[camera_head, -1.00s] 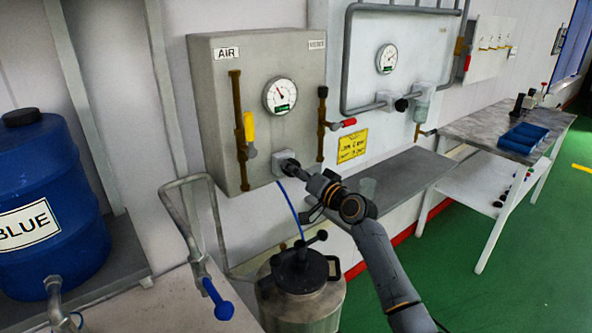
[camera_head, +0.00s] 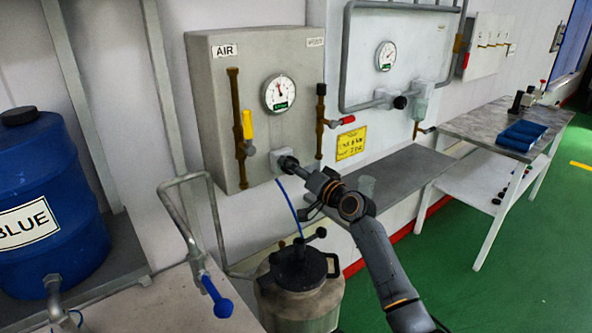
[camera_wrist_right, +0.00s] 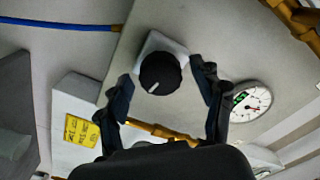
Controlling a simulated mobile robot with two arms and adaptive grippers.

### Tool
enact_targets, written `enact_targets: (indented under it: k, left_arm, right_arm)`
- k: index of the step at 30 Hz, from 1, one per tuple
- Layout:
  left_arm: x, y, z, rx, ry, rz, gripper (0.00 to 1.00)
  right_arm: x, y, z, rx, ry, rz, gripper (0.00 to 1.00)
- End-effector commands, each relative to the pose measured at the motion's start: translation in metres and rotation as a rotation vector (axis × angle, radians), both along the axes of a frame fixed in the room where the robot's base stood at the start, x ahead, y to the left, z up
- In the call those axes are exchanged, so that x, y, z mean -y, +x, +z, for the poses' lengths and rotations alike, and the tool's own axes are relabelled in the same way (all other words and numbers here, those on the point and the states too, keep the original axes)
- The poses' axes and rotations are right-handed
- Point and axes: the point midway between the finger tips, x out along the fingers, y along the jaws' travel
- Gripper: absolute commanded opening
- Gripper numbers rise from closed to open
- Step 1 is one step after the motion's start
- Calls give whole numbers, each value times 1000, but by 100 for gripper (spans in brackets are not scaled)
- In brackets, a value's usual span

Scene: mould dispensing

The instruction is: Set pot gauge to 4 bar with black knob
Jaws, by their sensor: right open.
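The pot gauge (camera_head: 278,93) is a round white dial on the grey AIR panel; its needle points nearly straight up, the numbers too small to read. It also shows in the right wrist view (camera_wrist_right: 250,102). The black knob (camera_wrist_right: 160,74) sits on a pale square mount, its white mark pointing to the lower left. In the head view the knob (camera_head: 288,163) is partly hidden by my right gripper (camera_head: 302,170). In the right wrist view the open fingers (camera_wrist_right: 161,82) stand either side of the knob, with visible gaps. My left gripper is out of view.
A yellow-handled valve (camera_head: 248,126) and a red-handled valve (camera_head: 342,121) flank the gauge. A blue hose (camera_head: 288,203) hangs below the knob towards the metal pot (camera_head: 300,302). A second panel with a gauge (camera_head: 386,56) is to the right. A shelf (camera_head: 395,172) lies below.

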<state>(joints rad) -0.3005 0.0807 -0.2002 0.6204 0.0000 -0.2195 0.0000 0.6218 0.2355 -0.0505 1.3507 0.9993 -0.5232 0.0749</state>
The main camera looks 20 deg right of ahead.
Motion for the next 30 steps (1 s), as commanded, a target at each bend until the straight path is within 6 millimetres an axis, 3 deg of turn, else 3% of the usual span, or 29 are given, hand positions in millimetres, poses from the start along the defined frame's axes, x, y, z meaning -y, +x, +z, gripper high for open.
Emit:
enact_targets:
  k: [8, 21, 30]
  left_arm:
    - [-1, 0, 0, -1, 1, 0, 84]
    - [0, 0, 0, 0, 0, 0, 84]
    - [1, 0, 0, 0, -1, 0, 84]
  right_arm:
    - [8, -20, -1, 0, -3, -1, 67]
    - [35, -95, -1, -2, -3, 0, 67]
    - [41, -113, 0, 0, 0, 0, 67]
